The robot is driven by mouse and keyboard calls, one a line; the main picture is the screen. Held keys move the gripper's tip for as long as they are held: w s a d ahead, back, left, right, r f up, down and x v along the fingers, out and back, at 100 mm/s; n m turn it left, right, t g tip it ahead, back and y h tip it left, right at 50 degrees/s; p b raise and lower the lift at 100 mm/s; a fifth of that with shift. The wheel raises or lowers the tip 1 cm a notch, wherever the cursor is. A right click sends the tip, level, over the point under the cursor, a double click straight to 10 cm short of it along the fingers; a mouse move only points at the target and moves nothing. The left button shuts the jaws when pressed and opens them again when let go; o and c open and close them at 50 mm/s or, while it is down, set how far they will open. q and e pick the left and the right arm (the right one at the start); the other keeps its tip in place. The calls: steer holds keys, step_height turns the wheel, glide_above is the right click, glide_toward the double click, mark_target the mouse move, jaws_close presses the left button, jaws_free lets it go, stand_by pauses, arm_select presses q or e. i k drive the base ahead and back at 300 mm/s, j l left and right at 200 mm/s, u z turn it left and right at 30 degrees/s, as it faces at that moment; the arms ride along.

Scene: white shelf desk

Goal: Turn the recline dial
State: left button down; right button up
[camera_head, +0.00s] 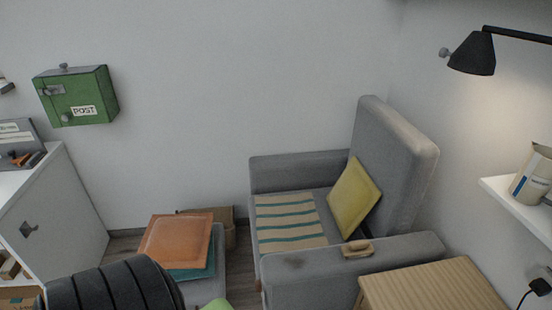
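A grey armchair (405,170) stands right of the middle against the back wall, with its tall backrest on the right. A small tan piece with a raised grip (357,248) sits on its near armrest (310,278). I cannot tell whether this piece is the recline dial, and no other dial is clear on the chair. A striped cloth (287,222) lies on the seat and a yellow cushion (354,198) leans on the backrest. Neither of my grippers can be made out.
A slatted wooden table (432,287) stands close to the near armrest. A grey footstool (218,262) with orange and teal cushions is left of the chair. A dark ribbed shape (110,286) covers the lower left. A white shelf (515,205) and black lamp (473,54) are at right.

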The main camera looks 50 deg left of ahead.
mark_target(258, 284)
steer(key=u, duration=1.1)
